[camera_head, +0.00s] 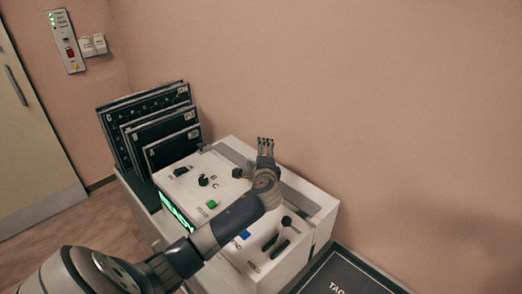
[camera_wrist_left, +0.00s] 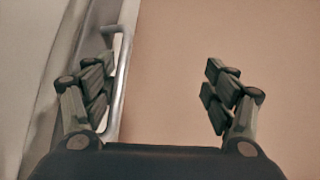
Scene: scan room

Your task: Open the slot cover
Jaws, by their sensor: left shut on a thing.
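The white console (camera_head: 228,262) has a long grey strip (camera_head: 232,154) along the back of its top, which looks like the slot cover. My left gripper (camera_head: 265,143) is over this strip, with its fingers toward the wall. In the left wrist view, a thin metal handle (camera_wrist_left: 122,85) runs alongside the left finger of my left gripper (camera_wrist_left: 160,85). The gripper and wrist hide the middle of the strip in the head view. My right gripper is not in view.
Several dark panels (camera_head: 172,149) stand upright left of the console. Its top carries a green button (camera_head: 212,204), a blue button (camera_head: 245,234) and black knobs. A dark box (camera_head: 345,275) lies at lower right. The wall (camera_head: 390,100) is close behind; a door (camera_head: 25,140) is at left.

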